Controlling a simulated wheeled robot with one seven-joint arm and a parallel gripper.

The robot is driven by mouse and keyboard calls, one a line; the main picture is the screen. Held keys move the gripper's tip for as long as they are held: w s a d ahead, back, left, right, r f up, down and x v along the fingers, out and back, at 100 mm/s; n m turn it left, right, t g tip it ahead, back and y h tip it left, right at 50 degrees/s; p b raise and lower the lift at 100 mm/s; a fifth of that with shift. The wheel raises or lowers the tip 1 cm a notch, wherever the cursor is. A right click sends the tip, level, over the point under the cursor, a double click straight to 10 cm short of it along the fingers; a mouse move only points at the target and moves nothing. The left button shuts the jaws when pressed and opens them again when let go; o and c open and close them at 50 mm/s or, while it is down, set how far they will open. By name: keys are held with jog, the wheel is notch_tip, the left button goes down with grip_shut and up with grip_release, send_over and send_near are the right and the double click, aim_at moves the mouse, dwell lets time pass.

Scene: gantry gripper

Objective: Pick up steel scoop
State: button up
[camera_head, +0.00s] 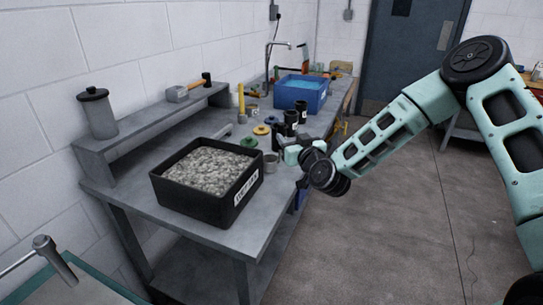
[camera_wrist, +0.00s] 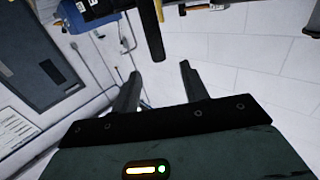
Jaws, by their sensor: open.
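I cannot identify the steel scoop for certain. A small grey metal cup-like thing (camera_head: 271,160) stands on the bench beside the black tub, and a low grey piece (camera_head: 222,133) lies behind the tub; either is too small to tell. My gripper (camera_wrist: 160,75) is open in the wrist view, with nothing between its two dark fingers. In the head view my gripper's mint-coloured body is over the bench's right edge, right of the grey cup. Its fingertips are hard to make out there.
A black tub (camera_head: 206,200) of grey gravel stands on the grey bench (camera_head: 262,215). Black bottles (camera_head: 291,122) and a blue bin (camera_head: 301,97) of liquid stand farther back. Open floor lies right.

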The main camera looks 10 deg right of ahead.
aim_at(282, 129)
jog(key=w, duration=0.3)
jog(key=shift+a+p, duration=0.25)
jog(key=shift+p, duration=0.05)
jog(key=shift+w+r+p, duration=0.1)
jog(key=shift+w+p, duration=0.25)
jog(key=shift+w, duration=0.15)
jog(key=shift+w+a+f+p, duration=0.15)
jog(key=shift+w+p, duration=0.3)
jog(key=shift+w, duration=0.65)
jog(key=shift+w+a+f+p, duration=0.1)
jog(key=shift+w+p, duration=0.35)
jog(key=shift+w, duration=0.6)
jog(key=c, duration=0.9)
